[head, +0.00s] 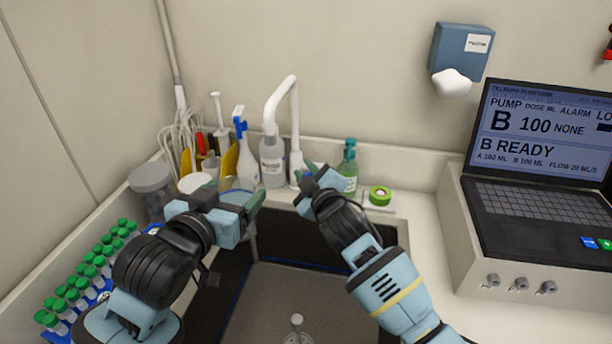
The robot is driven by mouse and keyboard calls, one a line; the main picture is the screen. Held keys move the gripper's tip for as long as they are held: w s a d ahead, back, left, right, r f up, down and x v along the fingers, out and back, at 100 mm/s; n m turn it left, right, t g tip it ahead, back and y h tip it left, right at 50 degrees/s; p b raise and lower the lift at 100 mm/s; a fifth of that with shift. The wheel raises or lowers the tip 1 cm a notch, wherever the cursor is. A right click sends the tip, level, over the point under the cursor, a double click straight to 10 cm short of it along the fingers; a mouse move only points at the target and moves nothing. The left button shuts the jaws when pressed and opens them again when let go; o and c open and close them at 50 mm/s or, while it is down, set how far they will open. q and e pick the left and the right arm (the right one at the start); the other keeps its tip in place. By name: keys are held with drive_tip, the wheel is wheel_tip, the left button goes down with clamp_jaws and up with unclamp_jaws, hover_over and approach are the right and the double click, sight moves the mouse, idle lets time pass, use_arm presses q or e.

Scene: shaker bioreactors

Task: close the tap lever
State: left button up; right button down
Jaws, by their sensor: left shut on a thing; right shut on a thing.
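The white tap (278,97) stands at the back of the sink, its spout curving over to the left. My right gripper (306,190) is at the tap's base, shut on what appears to be the tap lever; the gripper hides most of it, so the lever's angle cannot be told. My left gripper (250,206) is over the back left of the sink, left of the tap. It is shut on a clear vessel (237,188), mostly hidden behind the gripper.
Green-capped tubes (90,270) fill the left. A laptop (540,160) sits on the right.

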drive_tip(key=shift+w+d+r+g, duration=0.15)
drive_tip(key=shift+w+r+g, duration=0.25)
drive_tip(key=shift+r, duration=0.15)
drive_tip(key=shift+m, duration=0.3)
drive_tip(key=c, duration=1.6)
unclamp_jaws()
drive_tip(key=shift+o, duration=0.6)
drive_tip(key=shift+w, duration=0.15)
drive_tip(key=v, duration=1.2)
